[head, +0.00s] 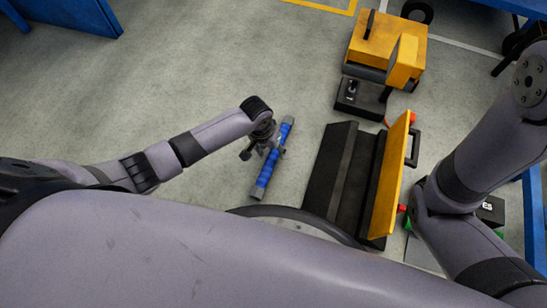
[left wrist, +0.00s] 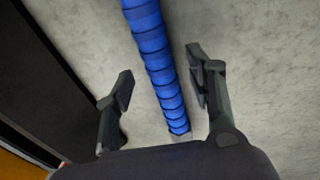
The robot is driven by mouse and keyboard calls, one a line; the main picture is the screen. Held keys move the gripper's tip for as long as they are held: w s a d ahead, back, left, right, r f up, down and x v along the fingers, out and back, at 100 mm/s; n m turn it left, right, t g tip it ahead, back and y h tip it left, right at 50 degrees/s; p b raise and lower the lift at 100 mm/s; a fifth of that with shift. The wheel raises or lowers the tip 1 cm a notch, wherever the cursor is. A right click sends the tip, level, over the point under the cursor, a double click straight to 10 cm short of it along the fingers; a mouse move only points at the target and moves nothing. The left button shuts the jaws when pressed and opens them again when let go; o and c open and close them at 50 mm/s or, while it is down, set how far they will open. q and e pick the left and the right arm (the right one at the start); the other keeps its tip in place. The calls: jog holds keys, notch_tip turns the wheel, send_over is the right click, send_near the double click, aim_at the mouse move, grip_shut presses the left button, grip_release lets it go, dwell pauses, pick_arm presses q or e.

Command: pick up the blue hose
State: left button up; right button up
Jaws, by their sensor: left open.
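The blue hose (head: 268,170) is a ribbed blue length lying on the grey floor, left of a black open case. My left gripper (head: 262,148) is over its middle and hides part of it in the head view. In the left wrist view the hose (left wrist: 157,60) runs from the top edge down between the two fingers. My left gripper (left wrist: 158,90) is open, with one finger on each side of the hose and a gap to each. I cannot tell how high the fingers are above the floor. The right gripper is not in view.
The black case (head: 336,170) with a yellow panel (head: 391,175) stands right of the hose. A yellow and black machine (head: 385,50) is behind it. Blue furniture (head: 75,15) is at the far left. The floor (head: 190,80) left of the hose is clear.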

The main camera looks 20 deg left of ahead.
pick_arm(q)
notch_tip(320, 180, down, 2)
jog(key=shift+w+d+f+b, duration=0.1)
jog(key=shift+b, duration=0.5)
grip_shut()
dwell(0.4)
